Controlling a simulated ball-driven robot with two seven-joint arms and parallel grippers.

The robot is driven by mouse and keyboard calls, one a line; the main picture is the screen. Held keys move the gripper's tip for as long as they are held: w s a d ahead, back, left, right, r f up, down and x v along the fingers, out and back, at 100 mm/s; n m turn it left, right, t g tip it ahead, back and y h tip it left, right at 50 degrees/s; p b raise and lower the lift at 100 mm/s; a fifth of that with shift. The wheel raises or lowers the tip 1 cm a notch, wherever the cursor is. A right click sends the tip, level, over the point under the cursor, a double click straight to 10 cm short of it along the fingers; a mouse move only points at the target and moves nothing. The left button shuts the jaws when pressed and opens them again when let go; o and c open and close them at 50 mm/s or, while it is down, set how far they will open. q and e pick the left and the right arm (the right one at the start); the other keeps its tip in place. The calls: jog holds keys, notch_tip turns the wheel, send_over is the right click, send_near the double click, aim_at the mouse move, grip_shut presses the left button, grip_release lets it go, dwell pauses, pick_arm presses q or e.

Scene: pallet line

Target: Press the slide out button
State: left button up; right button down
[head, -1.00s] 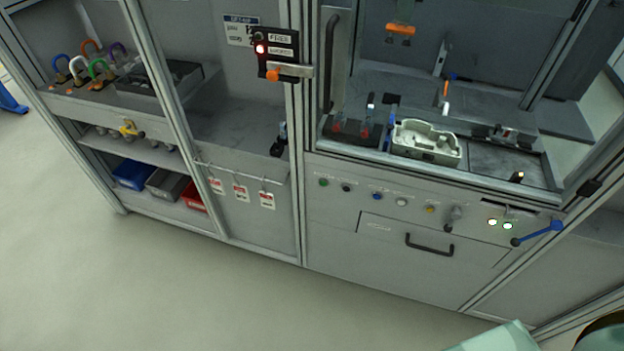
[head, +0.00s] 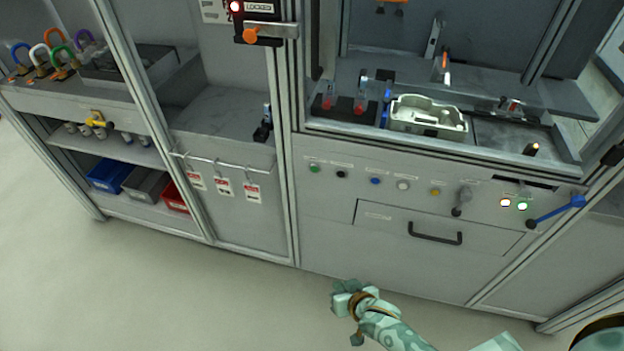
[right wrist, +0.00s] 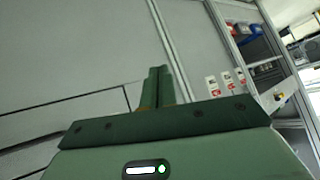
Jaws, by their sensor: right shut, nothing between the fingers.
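A row of buttons runs along the grey front panel in the head view: green (head: 314,168), black (head: 341,174), blue (head: 375,180), white (head: 403,185) and yellow (head: 435,191). Their labels are too small to read, so I cannot tell which one is the slide out button. My right gripper (head: 347,297) is below the panel, apart from the buttons, in front of the cabinet's lower edge. Its fingers are shut and empty; they also show together in the right wrist view (right wrist: 157,86). My left gripper is not in view.
Right of the buttons are a grey selector (head: 463,199), two lit lamps (head: 513,204) and a blue-handled lever (head: 557,211). A drawer handle (head: 435,234) juts out below. A bay above holds a pale housing (head: 428,118). An orange latch (head: 262,33) hangs upper left. Open floor lies in front.

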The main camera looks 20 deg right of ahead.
aim_at(315, 169)
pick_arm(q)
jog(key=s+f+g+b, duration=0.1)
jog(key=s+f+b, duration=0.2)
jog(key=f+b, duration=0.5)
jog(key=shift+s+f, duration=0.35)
pick_arm(e)
jog(key=w+a+r+m+t+y, duration=0.1)
jog(key=w+a+r+m+t, duration=0.1)
jog(key=w+r, duration=0.6)
jog(key=w+a+r+m+t, duration=0.2)
jog(key=w+r+t, duration=0.2)
jog(key=w+r, duration=0.4)
jog(key=shift+r+t+y, duration=0.4)
jog(key=shift+r, duration=0.2)
jog(key=shift+w+a, duration=0.1)
jog(key=shift+w, duration=0.05)
pick_arm(q)
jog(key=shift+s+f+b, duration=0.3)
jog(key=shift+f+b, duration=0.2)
jog(key=shift+b, duration=0.05)
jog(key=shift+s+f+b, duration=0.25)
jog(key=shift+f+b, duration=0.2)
jog(key=shift+b, duration=0.05)
pick_arm(e)
jog(key=shift+w+d, duration=0.8)
jog(key=shift+w, duration=0.4)
jog(key=shift+w+d, duration=0.85)
jog(key=shift+w, duration=0.35)
jog(key=shift+w+d, duration=0.8)
jog(key=shift+w, duration=0.4)
